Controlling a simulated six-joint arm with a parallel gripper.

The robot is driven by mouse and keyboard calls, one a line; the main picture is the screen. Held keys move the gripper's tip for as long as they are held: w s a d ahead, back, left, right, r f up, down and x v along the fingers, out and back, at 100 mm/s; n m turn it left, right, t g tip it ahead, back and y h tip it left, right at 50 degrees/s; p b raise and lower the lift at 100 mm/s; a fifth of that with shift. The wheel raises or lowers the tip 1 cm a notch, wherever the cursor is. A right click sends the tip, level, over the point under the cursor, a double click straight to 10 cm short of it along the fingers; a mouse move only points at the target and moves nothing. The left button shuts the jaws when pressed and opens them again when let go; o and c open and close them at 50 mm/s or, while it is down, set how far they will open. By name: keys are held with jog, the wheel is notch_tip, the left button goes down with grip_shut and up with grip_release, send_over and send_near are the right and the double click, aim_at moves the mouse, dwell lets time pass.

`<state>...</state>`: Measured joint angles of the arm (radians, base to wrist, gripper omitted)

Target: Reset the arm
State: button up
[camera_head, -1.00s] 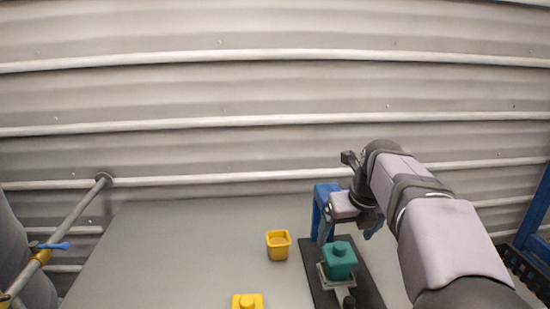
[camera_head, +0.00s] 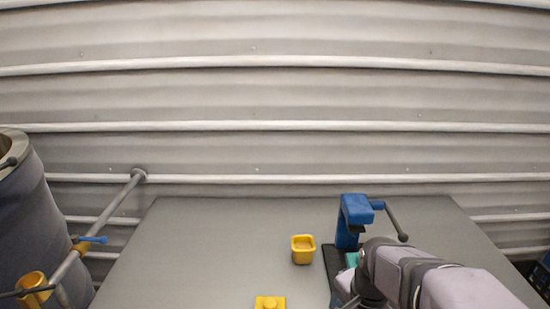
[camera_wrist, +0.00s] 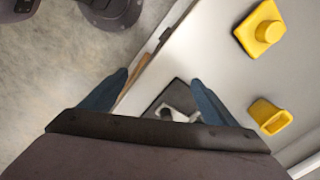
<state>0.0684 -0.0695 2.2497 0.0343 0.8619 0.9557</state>
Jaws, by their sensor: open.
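My arm reaches in from the lower right of the head view, bent low over the table's right side. My gripper shows in the wrist view (camera_wrist: 158,85), with its two blue fingers wide apart and nothing between their tips. The fingers point over the table's edge, near a dark base plate (camera_wrist: 181,92) with a pale metal fixture.
A yellow cup (camera_head: 303,250) and a yellow knobbed lid (camera_head: 270,303) stand on the grey table (camera_head: 200,245), left of the press. A grey hopper (camera_head: 30,220) and a pipe with a blue-handled valve (camera_head: 92,240) are at far left. The table's left part is clear.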

jog(key=s+a+f+n+g+p, duration=0.1)
jog(key=s+f+n, duration=0.3)
jog(key=s+n, duration=0.4)
jog(key=n, duration=0.4)
jog(key=shift+s+a+f, duration=0.2)
jog(key=shift+s+f, duration=0.05)
jog(key=shift+s, duration=0.1)
notch_tip(320, 180, down, 29)
jog(key=b, duration=2.8)
jog(key=shift+r, duration=0.15)
